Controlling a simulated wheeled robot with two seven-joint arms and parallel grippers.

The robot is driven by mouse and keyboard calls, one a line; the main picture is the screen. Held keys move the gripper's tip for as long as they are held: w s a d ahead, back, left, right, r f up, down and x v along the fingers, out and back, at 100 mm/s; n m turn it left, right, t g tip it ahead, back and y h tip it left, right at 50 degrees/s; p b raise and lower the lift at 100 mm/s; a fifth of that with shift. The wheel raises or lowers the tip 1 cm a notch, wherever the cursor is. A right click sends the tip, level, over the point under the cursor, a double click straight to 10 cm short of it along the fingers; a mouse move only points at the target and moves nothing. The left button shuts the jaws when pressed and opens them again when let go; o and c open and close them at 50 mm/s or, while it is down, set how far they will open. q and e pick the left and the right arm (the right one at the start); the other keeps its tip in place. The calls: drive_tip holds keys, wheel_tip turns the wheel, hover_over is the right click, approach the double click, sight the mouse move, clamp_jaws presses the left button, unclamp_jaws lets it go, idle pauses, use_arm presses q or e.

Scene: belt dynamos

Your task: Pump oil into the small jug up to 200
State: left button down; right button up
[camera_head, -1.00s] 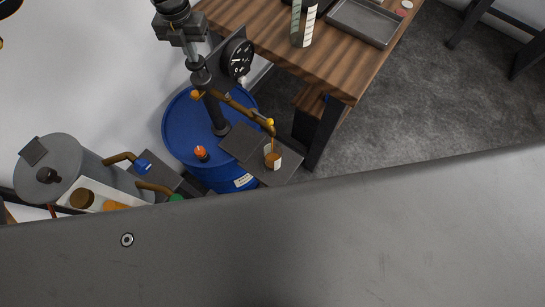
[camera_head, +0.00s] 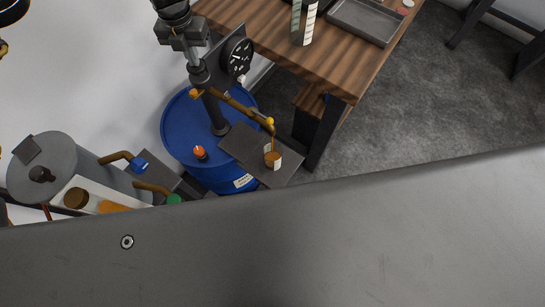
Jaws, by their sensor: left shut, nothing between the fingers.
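The small jug (camera_head: 273,159) stands on a dark shelf (camera_head: 244,142) in front of the blue drum (camera_head: 178,122). A thin brown stream runs into it from the spout (camera_head: 246,107). The jug holds brown oil; its marks are too small to read. The dark pump column (camera_head: 214,112) rises from the drum, with a round black dial (camera_head: 237,58) beside its top. My left gripper (camera_head: 194,62) points down at the top of the pump, shut and with nothing between its fingers. Whether it touches the pump I cannot tell. My right gripper is not in view.
A grey tank (camera_head: 45,160) with a blue tap (camera_head: 139,165) and a green tap (camera_head: 174,199) stands at left. A wooden table (camera_head: 300,55) with a metal tray (camera_head: 366,19) is behind the drum. Open grey floor lies at right.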

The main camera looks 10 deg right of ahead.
use_arm(q)
drive_tip(key=shift+f, duration=0.2)
wheel_tip(320, 180, up, 9)
drive_tip(key=p, duration=0.5)
drive_tip(key=shift+f+p, duration=0.2)
drive_tip(key=shift+p, duration=0.1)
wheel_tip(320, 180, up, 11)
drive_tip(key=b, duration=0.2)
drive_tip(key=shift+b, duration=0.35)
drive_tip(key=shift+f, duration=0.15)
idle(0.4)
